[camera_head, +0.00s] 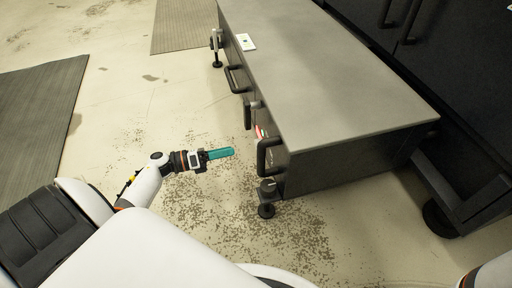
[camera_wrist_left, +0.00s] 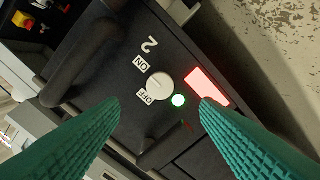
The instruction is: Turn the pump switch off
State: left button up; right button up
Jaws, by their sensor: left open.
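The pump switch is a round pale knob (camera_wrist_left: 160,87) on a black panel in the left wrist view. An ON label (camera_wrist_left: 140,64) and an OFF label (camera_wrist_left: 147,97) sit beside it, and I cannot tell surely which it points at. In the head view the left gripper (camera_head: 221,153) is left of the grey cabinet (camera_head: 325,80). My right gripper is out of view.
Dark handles (camera_head: 268,156) stick out from the cabinet's side, and one (camera_wrist_left: 78,72) shows in the wrist view. A red button on yellow (camera_wrist_left: 22,19) is at the top left.

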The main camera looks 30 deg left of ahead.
pick_arm(q)
jog(key=b+x, duration=0.3)
jog(key=x, duration=0.6)
jog(key=shift+w+d, duration=0.15)
jog(key=shift+w, duration=0.1)
jog(key=shift+c, duration=0.3)
jog(key=c, duration=0.9)
jog(key=shift+c, duration=0.2)
